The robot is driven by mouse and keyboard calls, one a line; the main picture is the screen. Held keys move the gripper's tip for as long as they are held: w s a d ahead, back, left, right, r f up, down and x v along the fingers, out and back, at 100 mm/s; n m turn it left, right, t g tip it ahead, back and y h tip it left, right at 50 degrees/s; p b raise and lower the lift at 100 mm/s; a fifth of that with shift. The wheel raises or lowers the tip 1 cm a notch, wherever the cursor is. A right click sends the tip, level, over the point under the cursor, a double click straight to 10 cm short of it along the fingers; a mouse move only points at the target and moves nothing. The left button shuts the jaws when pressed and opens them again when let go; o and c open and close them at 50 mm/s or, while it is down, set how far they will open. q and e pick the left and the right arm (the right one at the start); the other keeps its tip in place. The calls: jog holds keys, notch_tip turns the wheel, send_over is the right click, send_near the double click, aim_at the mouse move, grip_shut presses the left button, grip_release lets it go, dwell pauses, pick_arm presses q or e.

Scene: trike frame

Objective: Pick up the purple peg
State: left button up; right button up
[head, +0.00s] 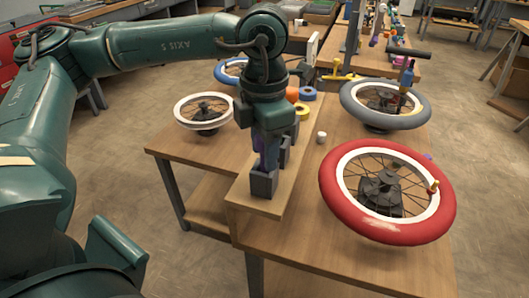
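My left gripper (265,150) points straight down over a row of dark grey holder blocks on a wooden board. Dark purple, most likely the purple peg (262,162), shows just below the gripper, above the nearest grey block (263,183). The gripper hides most of the peg. I cannot tell whether the fingers touch it or whether its lower end sits in the block. My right gripper is not in view.
The wooden board (240,194) lies on a wooden table (310,245). A red-tyred wheel (340,207), a grey-tyred wheel (350,108) and a white-rimmed wheel (183,117) stand around it. A small white cylinder (321,137) and coloured tape rolls (308,94) are near the gripper.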

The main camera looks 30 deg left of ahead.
pick_arm(q)
jog(key=c, duration=0.6)
jog(key=shift+r, duration=0.1)
